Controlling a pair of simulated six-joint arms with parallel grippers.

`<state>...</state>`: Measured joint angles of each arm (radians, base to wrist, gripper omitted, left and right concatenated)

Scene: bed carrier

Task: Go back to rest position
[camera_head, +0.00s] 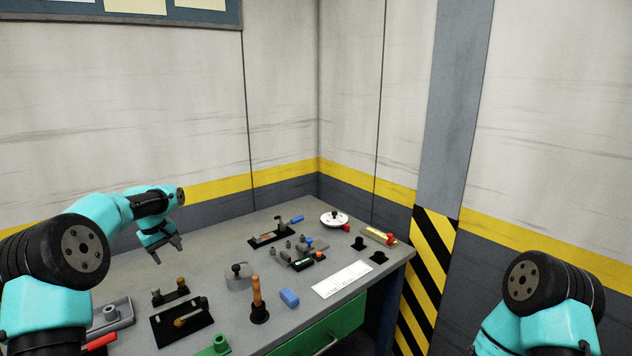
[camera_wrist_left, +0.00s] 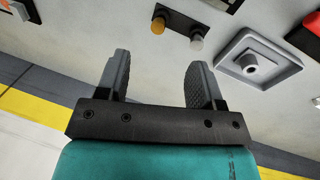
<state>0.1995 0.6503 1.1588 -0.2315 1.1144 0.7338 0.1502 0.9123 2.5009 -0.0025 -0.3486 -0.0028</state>
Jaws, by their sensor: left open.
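My left gripper (camera_head: 168,250) is held above the back left part of the grey workbench (camera_head: 215,245). It is open, and nothing is between its fingers. In the left wrist view its two dark fingers (camera_wrist_left: 157,80) stand apart, with the bench surface beyond them. My right arm shows at the lower right of the head view as a teal and black link, away from the bench. Its gripper is outside the picture.
A grey tray with a post (camera_head: 112,316), black holders (camera_head: 181,322), a wooden-handled tool (camera_head: 258,300), a blue block (camera_head: 289,298), a white sheet (camera_head: 342,280) and a white disc (camera_head: 334,219) are on the bench. Walls (camera_head: 280,100) stand behind the bench.

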